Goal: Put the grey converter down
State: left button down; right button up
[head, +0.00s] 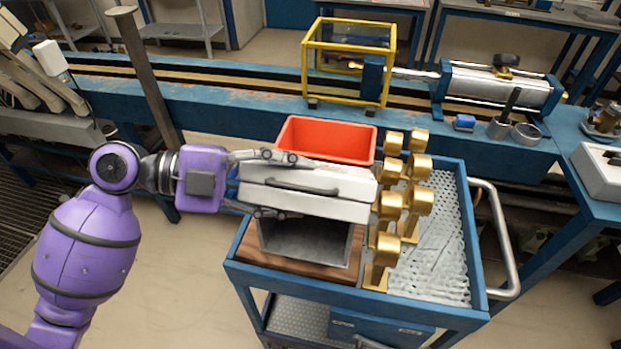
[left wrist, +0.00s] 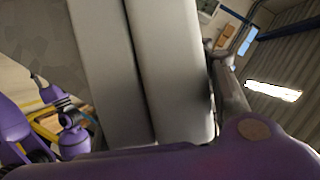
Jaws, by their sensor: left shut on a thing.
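The converter is level over the left part of the blue cart (head: 475,290). In the left wrist view the converter (left wrist: 178,70) fills the middle, close to the camera. I cannot tell whether its underside touches anything. My right gripper is not in view.
A grey open-fronted box (head: 305,240) stands on the cart's wooden board (head: 300,270), below the converter. A red bin (head: 325,140) is just behind. Several brass-coloured pieces (head: 385,250) stand to the right. The cart's patterned right surface (head: 440,240) is mostly clear.

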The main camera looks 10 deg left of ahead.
pick_arm(q)
jog(key=shift+w+a+f, duration=0.4)
jog(key=shift+a+f, duration=0.1)
jog(key=shift+a, duration=0.05)
jog(key=shift+w+a+f+b, duration=0.15)
jog(key=shift+a+f+b, duration=0.05)
jog(key=shift+f+b, duration=0.25)
notch_tip(320, 180, down, 3)
jog(key=shift+a+f+b, duration=0.1)
jog(key=shift+b, duration=0.6)
jog(key=c, duration=0.7)
grip_release()
jog(key=shift+f, duration=0.1)
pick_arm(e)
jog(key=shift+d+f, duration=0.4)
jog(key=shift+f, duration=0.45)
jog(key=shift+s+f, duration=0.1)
